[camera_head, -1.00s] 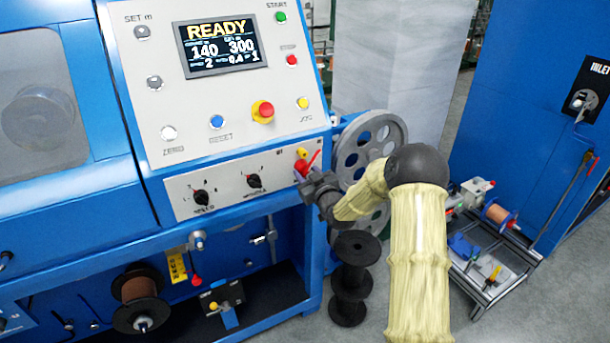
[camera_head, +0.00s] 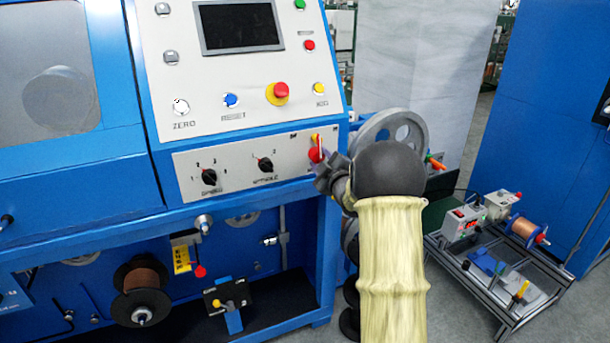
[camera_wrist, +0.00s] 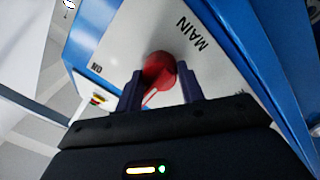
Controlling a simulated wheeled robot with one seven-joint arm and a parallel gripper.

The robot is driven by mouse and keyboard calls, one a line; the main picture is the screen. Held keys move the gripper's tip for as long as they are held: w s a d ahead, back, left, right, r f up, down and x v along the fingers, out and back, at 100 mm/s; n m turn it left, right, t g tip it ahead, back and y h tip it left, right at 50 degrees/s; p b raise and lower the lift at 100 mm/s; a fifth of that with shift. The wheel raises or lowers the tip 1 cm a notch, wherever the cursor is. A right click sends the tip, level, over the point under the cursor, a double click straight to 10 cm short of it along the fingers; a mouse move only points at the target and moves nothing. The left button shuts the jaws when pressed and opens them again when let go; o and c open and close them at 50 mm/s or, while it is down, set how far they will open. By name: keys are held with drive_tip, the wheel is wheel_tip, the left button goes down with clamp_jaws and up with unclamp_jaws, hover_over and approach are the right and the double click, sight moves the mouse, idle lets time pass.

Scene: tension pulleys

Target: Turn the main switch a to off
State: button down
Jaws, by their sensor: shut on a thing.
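The main switch is a red knob (camera_head: 315,155) at the right end of the grey lower panel on the blue machine. In the wrist view the red knob (camera_wrist: 158,72) sits between the two dark fingers of my gripper (camera_wrist: 160,90), beside the printed word MAIN. My gripper (camera_head: 324,172) is shut on the knob in the head view, with the arm reaching in from the lower right. The far side of the knob and part of its label are hidden. The display (camera_head: 238,27) above is dark.
Two black selector knobs (camera_head: 209,177) are on the same panel to the left. A red and yellow stop button (camera_head: 278,92) is above. A grey pulley wheel (camera_head: 405,130) stands behind my wrist. A low cart (camera_head: 480,290) is at the right.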

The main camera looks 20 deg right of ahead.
drive_tip(key=n+b, duration=0.1)
drive_tip(key=b, duration=0.1)
drive_tip(key=n+b, duration=0.3)
drive_tip(key=b, duration=0.1)
drive_tip(key=shift+a+f+n, duration=0.15)
drive_tip(key=shift+f+n, duration=0.1)
drive_tip(key=shift+n, duration=0.15)
drive_tip(key=n+b, duration=0.5)
drive_tip(key=shift+r+y, duration=0.1)
drive_tip(key=shift+y, duration=0.2)
drive_tip(key=c, duration=0.9)
unclamp_jaws()
drive_tip(key=shift+a, duration=0.2)
drive_tip(key=shift+d, duration=0.1)
